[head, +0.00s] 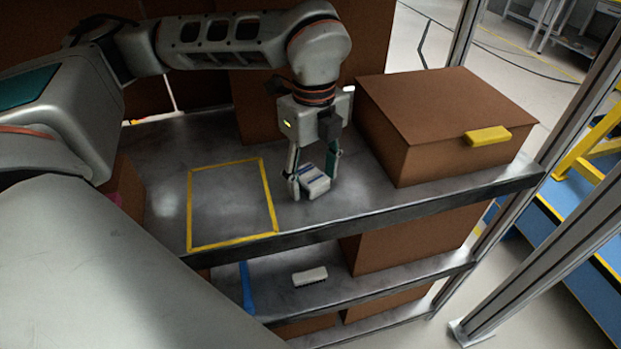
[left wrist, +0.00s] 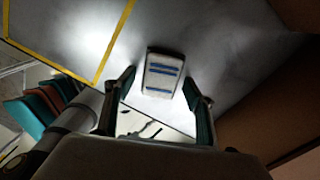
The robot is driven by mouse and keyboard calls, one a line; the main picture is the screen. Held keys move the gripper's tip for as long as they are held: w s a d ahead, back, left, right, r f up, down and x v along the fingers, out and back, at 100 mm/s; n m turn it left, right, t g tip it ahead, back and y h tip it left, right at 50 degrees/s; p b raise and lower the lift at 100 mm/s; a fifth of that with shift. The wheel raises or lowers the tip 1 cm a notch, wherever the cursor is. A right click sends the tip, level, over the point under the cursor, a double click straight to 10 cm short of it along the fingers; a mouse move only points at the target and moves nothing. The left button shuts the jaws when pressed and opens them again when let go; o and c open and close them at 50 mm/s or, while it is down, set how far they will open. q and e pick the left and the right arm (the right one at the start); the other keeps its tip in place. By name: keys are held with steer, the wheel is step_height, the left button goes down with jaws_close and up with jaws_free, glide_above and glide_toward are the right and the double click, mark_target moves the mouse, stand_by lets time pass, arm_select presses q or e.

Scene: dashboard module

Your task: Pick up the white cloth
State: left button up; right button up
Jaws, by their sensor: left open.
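The white cloth (head: 313,181) looks like a small folded white block with blue stripes. It lies on the grey top shelf, right of the yellow taped outline. In the left wrist view the cloth (left wrist: 162,74) lies ahead of and between the fingers, with space on both sides. My left gripper (head: 314,178) is open, pointing down at the cloth, with a finger on each side of it. The left gripper also shows in the left wrist view (left wrist: 158,88). My right gripper is not in view.
A yellow taped rectangle (head: 271,202) marks bare shelf to the left. On the lower shelf are a white brush-like item (head: 310,276) and a blue item (head: 247,288).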

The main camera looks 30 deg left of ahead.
mark_target(313, 177)
arm_select(q)
steer(key=c, duration=1.3)
step_height(313, 177, up, 10)
steer(key=shift+r, duration=0.1)
